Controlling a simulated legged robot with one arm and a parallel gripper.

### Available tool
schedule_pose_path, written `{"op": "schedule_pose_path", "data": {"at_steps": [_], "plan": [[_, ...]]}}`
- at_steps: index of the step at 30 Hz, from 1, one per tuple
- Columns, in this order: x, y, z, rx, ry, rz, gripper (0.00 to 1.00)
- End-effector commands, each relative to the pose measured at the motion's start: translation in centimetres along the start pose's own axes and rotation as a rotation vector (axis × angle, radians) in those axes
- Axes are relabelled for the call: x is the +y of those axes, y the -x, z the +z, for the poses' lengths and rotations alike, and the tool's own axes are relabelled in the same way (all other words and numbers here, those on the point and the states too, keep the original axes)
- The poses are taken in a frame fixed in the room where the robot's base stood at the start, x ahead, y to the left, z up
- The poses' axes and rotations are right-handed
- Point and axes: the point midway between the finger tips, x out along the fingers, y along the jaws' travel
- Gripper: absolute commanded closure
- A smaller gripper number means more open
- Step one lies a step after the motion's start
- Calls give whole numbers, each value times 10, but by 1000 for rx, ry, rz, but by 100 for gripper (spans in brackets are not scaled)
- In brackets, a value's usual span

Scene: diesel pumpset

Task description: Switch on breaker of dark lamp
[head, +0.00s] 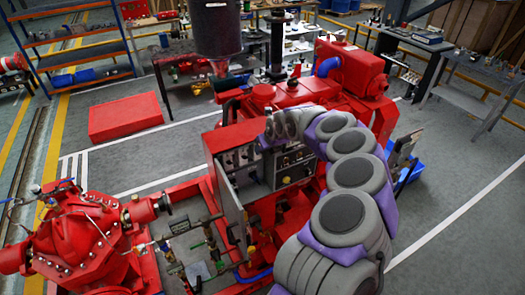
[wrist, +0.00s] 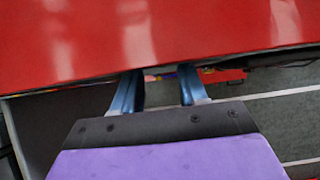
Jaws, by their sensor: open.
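The red control cabinet (head: 228,137) stands in the middle of the head view with its door (head: 229,197) swung open. Inside is a grey panel with a row of small dark and light parts (head: 240,158); single breakers and lamps are too small to tell apart, and I cannot see which lamp is dark. My arm reaches over from the lower right and ends at the cabinet's upper right, hiding part of it. In the wrist view my gripper (wrist: 158,88) has its two blue fingers apart with nothing held, close to a broad red surface (wrist: 150,40).
A red pump (head: 85,240) stands at the lower left, joined by pipes and valves. The red diesel engine (head: 300,92) lies behind the cabinet. A red box (head: 125,117) is on the floor at the left. Grey floor (head: 460,200) is clear at the right.

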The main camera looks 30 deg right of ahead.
Motion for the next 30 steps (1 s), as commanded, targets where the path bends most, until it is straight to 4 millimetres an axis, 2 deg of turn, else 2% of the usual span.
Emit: {"op": "schedule_pose_path", "data": {"at_steps": [21,30], "plan": [[0,98,2,-5,1,1,57],[-1,129,2,-2,0,0,57]]}}
